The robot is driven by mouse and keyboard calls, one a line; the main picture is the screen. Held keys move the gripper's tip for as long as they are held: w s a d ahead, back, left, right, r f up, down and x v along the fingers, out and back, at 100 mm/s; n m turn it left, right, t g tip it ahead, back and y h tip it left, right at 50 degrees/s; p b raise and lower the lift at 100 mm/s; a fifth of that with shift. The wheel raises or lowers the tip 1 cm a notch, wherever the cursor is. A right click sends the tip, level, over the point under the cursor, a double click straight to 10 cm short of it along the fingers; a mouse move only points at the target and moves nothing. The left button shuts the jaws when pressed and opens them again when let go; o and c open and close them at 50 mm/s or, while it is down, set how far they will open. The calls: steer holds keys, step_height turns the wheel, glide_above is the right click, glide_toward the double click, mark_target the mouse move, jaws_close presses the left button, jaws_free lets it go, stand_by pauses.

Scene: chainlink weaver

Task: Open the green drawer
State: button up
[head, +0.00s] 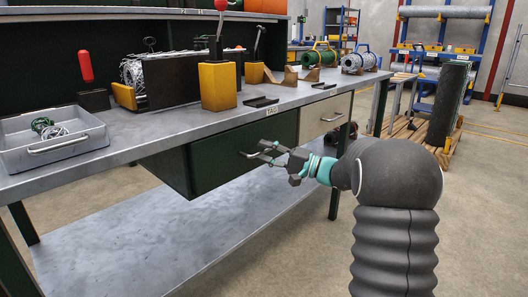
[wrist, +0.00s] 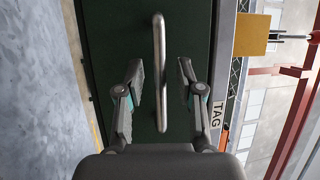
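The green drawer (head: 220,158) is under the bench top, its front flush with the beige drawer beside it, so it looks shut. Its metal bar handle (head: 250,155) is on the front face. In the wrist view the drawer front (wrist: 105,50) fills the middle, and the handle (wrist: 160,60) runs up and down the picture. My gripper (head: 268,153) is close in front of the handle. In the wrist view my gripper (wrist: 161,78) is open, with one finger on each side of the bar. I see gaps between both fingers and the bar.
The beige drawer (head: 325,117) is to the right of the green one. The workbench top (head: 190,122) overhangs both, with a grey tray (head: 50,150) and a yellow block (head: 217,88) on it. A lower shelf (head: 150,240) is below. The floor in front is clear.

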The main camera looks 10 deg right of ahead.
steer(key=shift+w+a+r, duration=0.1)
steer(key=shift+w+a, duration=0.15)
steer(key=shift+a, duration=0.2)
jaws_close()
